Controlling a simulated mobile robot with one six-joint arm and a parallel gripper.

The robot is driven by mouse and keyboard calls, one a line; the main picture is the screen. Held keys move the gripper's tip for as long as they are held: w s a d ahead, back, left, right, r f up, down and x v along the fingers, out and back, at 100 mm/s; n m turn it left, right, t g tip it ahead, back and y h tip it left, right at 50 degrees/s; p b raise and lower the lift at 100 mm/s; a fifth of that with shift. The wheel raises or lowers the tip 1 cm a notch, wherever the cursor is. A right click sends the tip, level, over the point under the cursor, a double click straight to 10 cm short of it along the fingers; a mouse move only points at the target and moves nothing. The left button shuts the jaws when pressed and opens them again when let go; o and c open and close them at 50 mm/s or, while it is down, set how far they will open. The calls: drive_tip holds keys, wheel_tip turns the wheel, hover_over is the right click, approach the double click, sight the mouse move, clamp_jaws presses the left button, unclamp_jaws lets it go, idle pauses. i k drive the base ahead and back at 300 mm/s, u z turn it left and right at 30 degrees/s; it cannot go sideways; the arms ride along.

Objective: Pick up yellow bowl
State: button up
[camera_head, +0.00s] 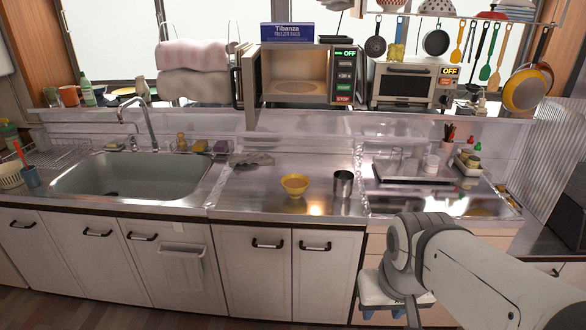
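The yellow bowl (294,186) stands upright on the shiny metal counter, just left of a metal cup and near the front edge. My arm comes in from the lower right of the head view. Its wrist hangs in front of the cabinets, below the counter's height in the picture and to the right of the bowl.
A metal cup (343,184) stands close to the bowl's right. A dark tray (411,172) with glasses lies further right. A crumpled grey cloth (251,159) lies behind the bowl at left. The sink (130,173) is at left, and an open microwave (295,76) stands behind. Counter around the bowl is mostly clear.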

sight(295, 184)
drive_tip(key=i, duration=0.9)
drive_tip(key=z, duration=0.05)
